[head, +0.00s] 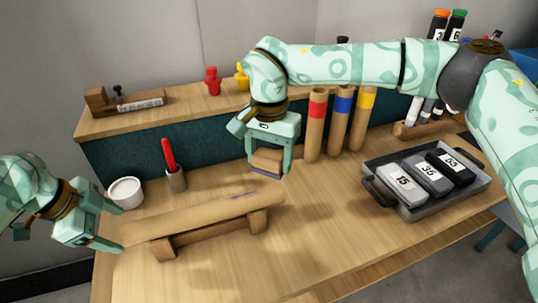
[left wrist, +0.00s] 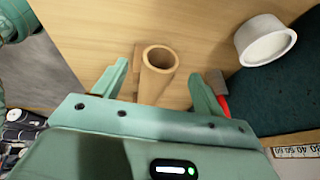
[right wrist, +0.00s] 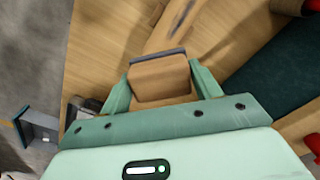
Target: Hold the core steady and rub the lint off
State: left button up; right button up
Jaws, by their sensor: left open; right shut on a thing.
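The core (head: 200,212), a brown cardboard tube, lies across a wooden cradle (head: 162,248) at the table's front left. My left gripper (head: 119,233) is open at the core's left end. In the left wrist view the core's hollow end (left wrist: 160,58) shows between the spread fingers, with no clear contact. My right gripper (head: 269,170) is shut on a wooden block (head: 267,159) with a grey pad underneath, held above and behind the core's right end. In the right wrist view the block (right wrist: 160,80) fills the jaws, and dark smudges, perhaps lint, show on the core (right wrist: 178,18).
A white cup (head: 126,192) and a red-handled tool in a holder (head: 176,180) stand behind the core. Tubes with red, blue and yellow bands (head: 315,125) stand at the back. A grey tray (head: 415,212) with blocks marked 15, 35 and 55 is at right. Table front-centre is clear.

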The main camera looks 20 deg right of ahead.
aim_at(122, 229)
pick_arm(q)
jog(key=shift+x, duration=1.8)
jog(key=shift+c, duration=0.3)
jog(key=c, duration=1.1)
jog(key=shift+o, duration=0.2)
